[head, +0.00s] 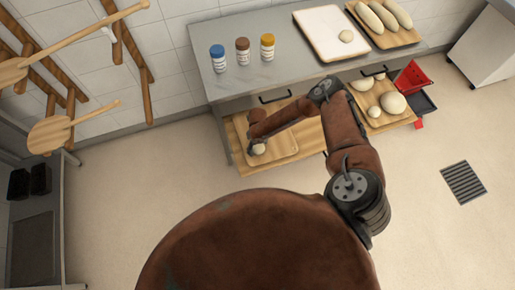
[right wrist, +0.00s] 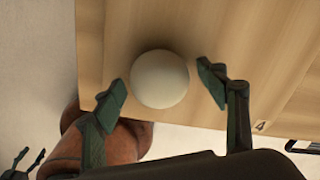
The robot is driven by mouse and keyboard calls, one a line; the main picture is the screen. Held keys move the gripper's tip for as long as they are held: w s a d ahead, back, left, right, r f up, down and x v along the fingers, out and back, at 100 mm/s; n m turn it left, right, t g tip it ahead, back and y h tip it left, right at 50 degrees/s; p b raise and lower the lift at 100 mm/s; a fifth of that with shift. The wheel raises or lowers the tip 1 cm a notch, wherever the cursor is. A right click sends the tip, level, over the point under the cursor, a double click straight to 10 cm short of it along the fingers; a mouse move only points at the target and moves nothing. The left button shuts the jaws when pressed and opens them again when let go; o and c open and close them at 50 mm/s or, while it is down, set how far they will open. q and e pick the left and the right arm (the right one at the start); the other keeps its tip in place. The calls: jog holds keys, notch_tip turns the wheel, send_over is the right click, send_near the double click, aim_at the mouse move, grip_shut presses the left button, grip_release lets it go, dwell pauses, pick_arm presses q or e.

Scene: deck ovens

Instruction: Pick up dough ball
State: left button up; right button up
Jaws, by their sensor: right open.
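A pale round dough ball (head: 258,149) lies on a wooden board (head: 284,148) on the lower shelf of the steel table. My right gripper (head: 254,139) reaches down to it from the right. In the right wrist view, the dough ball (right wrist: 160,78) sits between the two open fingertips of my right gripper (right wrist: 162,93), with a gap to each. The ball looks free; I cannot tell the height of the fingers over the board. My left gripper does not show in the head view.
The steel table top (head: 285,72) carries three jars, a white tray (head: 318,46) with one dough ball, and a board of loaves (head: 382,16). Another lower board (head: 398,119) holds several dough pieces. A red dustpan (head: 411,78) stands right. The floor in front is clear.

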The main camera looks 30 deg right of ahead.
jog(key=c, duration=1.1)
